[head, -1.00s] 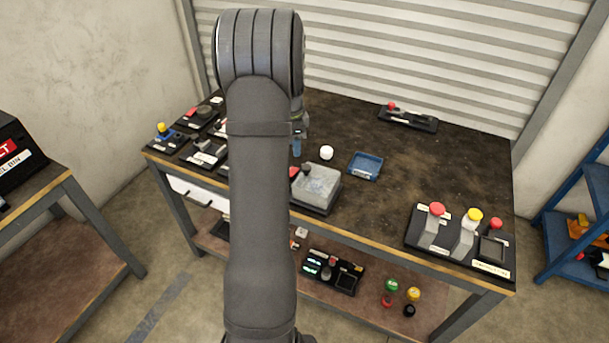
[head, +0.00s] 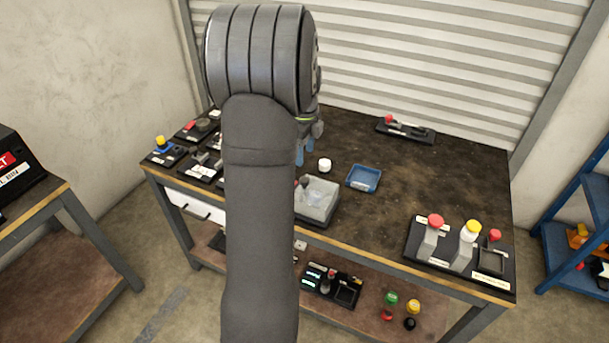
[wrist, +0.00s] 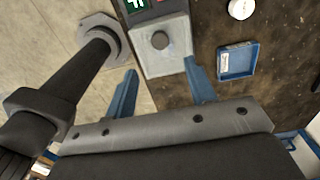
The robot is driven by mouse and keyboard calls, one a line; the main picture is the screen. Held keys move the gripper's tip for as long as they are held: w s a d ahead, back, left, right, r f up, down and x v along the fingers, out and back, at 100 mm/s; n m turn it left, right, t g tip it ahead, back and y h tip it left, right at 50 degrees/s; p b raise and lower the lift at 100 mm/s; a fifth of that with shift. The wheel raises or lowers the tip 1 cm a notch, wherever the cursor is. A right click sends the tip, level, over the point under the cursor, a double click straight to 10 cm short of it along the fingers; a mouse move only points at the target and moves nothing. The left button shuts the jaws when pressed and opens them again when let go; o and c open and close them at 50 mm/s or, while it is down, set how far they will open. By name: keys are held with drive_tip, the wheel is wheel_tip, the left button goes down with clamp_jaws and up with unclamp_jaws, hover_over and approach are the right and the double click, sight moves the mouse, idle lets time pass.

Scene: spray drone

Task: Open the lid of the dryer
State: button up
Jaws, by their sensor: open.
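The dryer looks to be the grey box (head: 320,207) near the front edge of the workbench, partly behind my arm. I cannot make out where the lid stands. In the wrist view the grey box (wrist: 178,62) with a round dark knob (wrist: 160,40) lies beyond my fingertips. My gripper (wrist: 160,88) is open, its two blue fingers apart with nothing between them. In the head view my gripper (head: 304,150) is above the bench, behind the box.
A panel with red and yellow knobs (head: 460,250) is at the front right. Several small devices (head: 190,140) crowd the left end. The bench's right middle is clear.

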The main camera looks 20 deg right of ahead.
hover_over(315, 187)
drive_tip(key=w+a, duration=0.1)
drive_tip(key=a, duration=0.2)
wheel_tip(315, 187, down, 10)
drive_tip(key=shift+r, duration=0.25)
